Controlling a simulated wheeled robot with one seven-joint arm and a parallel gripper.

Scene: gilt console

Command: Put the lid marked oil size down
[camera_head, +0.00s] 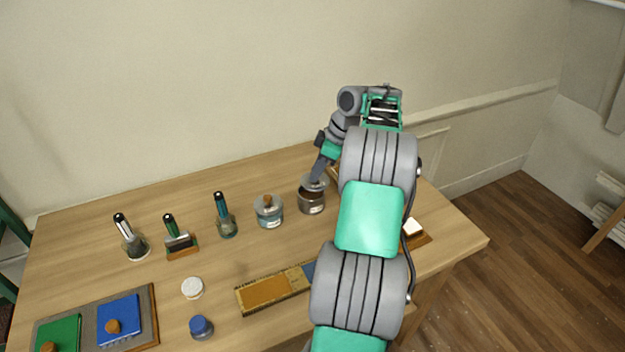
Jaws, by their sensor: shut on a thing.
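My gripper (316,179) is at the back right of the wooden table (130,275), pointing down. It is shut on a grey round lid (307,186), seen just above a glass jar (312,206) with brown contents. I cannot tell whether the lid touches the jar's rim. Any marking on the lid is too small to read. My arm covers much of the table's right side.
A jar with a cork-coloured knob (268,213) stands just left. Further left are several brush-like tools (225,222). In front are a white disc (192,287), a blue-topped pot (201,327), a long ochre box (268,290) and a tray with books (83,312).

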